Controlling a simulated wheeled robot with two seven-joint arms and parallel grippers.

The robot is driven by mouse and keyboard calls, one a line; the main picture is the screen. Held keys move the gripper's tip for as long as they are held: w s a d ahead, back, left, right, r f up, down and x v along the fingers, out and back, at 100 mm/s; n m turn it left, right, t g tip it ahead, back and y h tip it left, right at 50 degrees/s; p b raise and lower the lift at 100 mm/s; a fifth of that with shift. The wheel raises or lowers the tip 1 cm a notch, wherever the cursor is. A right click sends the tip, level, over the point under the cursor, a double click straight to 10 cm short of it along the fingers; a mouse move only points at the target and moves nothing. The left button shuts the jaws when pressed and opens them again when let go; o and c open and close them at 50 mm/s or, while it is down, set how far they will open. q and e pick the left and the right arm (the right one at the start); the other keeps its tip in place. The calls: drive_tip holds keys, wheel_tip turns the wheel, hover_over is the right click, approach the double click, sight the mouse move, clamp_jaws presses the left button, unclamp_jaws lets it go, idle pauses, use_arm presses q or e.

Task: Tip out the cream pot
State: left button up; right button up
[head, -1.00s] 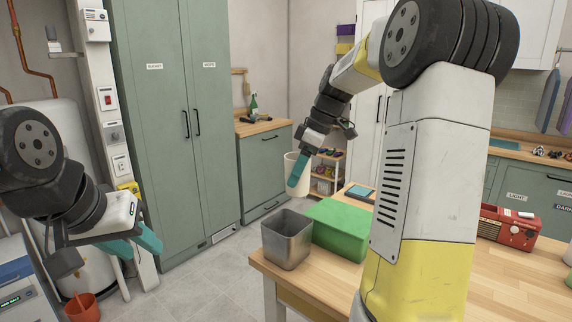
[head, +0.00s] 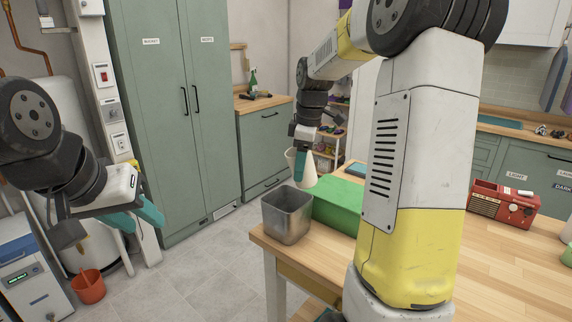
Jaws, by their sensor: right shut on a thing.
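The cream pot (head: 310,172) is in my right gripper (head: 300,170), which is shut on it. The pot is tilted and is held above and just behind the metal bin, near the left end of the green box. The teal finger hides part of the pot, and I cannot see inside it. The square grey metal bin (head: 287,216) stands open-topped on the table's left corner. My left gripper (head: 137,222) hangs at the left, away from the table, with its teal fingers apart and nothing visible between them.
The green box (head: 338,205) stands against the bin's right side on the wooden table (head: 440,262). A red radio (head: 503,204) sits farther right. An orange bucket (head: 88,287) is on the floor at left. My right arm hides the table's middle.

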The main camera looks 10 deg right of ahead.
sight(292, 169)
drive_tip(key=h, duration=0.3)
drive_tip(key=shift+d+h, duration=0.2)
drive_tip(key=shift+h, duration=0.1)
drive_tip(key=h, duration=0.4)
drive_tip(key=shift+d+f+n, duration=0.15)
drive_tip(key=shift+f+n, duration=0.25)
drive_tip(key=h, duration=0.1)
drive_tip(key=f+h, duration=0.1)
drive_tip(key=h, duration=0.3)
drive_tip(key=shift+a+f, duration=0.2)
drive_tip(key=shift+f, duration=0.2)
drive_tip(key=h, duration=0.2)
drive_tip(key=shift+a+f+n+h, duration=0.25)
drive_tip(key=shift+f+n+h, duration=0.05)
drive_tip(key=shift+f, duration=0.1)
drive_tip(key=h, duration=0.2)
drive_tip(key=a+r+h, duration=0.1)
drive_tip(key=h, duration=0.1)
drive_tip(key=shift+a+r+n, duration=0.1)
drive_tip(key=shift+a+n, duration=0.1)
drive_tip(key=shift+n, duration=0.1)
drive_tip(key=shift+w+a+r+t+h, duration=0.1)
drive_tip(key=shift+a+r+t+h, duration=0.15)
drive_tip(key=shift+h, duration=0.65)
drive_tip(key=shift+a+r+t+h, duration=0.15)
drive_tip(key=shift+a+h, duration=0.2)
drive_tip(key=shift+h, duration=0.55)
